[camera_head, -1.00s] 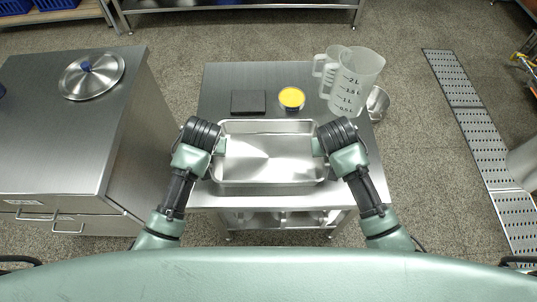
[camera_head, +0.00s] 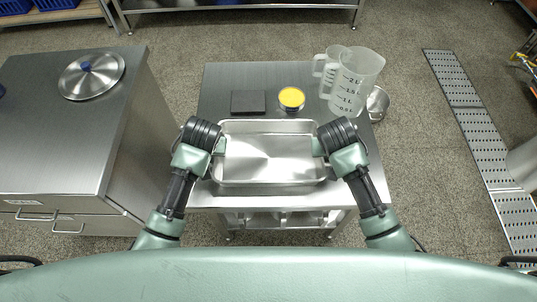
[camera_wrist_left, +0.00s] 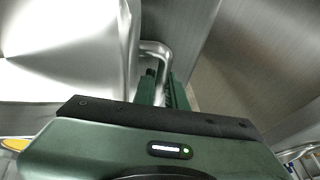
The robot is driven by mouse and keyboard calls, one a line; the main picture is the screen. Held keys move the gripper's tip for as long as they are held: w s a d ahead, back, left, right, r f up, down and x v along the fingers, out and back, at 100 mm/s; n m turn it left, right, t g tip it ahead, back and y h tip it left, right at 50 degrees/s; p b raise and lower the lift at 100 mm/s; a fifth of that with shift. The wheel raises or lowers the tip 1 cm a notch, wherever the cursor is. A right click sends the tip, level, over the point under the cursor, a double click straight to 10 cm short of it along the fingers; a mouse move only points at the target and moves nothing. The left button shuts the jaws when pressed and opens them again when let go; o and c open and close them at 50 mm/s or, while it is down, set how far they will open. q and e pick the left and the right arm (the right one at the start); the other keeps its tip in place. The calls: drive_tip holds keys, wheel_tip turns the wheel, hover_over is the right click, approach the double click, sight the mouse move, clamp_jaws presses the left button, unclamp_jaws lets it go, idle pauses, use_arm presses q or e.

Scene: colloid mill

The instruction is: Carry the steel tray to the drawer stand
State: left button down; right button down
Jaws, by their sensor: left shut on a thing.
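The steel tray (camera_head: 268,166) is shallow, rectangular and empty. It is at the front of the steel table, level between my two arms; I cannot tell whether it touches the table top. My left gripper (camera_head: 220,146) is shut on its left end; the left wrist view shows the fingers (camera_wrist_left: 164,90) around the bent handle (camera_wrist_left: 155,48). My right gripper (camera_head: 318,146) is at the tray's right end, its fingertips too hidden to show whether they are closed. The drawer stand (camera_head: 60,130) is at the left, with drawer handles on its front and a lid on top.
On the steel table (camera_head: 225,80) behind the tray are a dark square plate (camera_head: 248,102), a yellow-filled cup (camera_head: 291,97), measuring jugs (camera_head: 355,80) and a metal bowl (camera_head: 378,103). The round lid (camera_head: 91,75) lies toward the stand's back; its front top is clear.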

use_arm(q)
drive_tip(key=shift+w+r, duration=0.1)
drive_tip(key=shift+r, duration=0.1)
use_arm(e)
drive_tip(key=shift+r, duration=0.2)
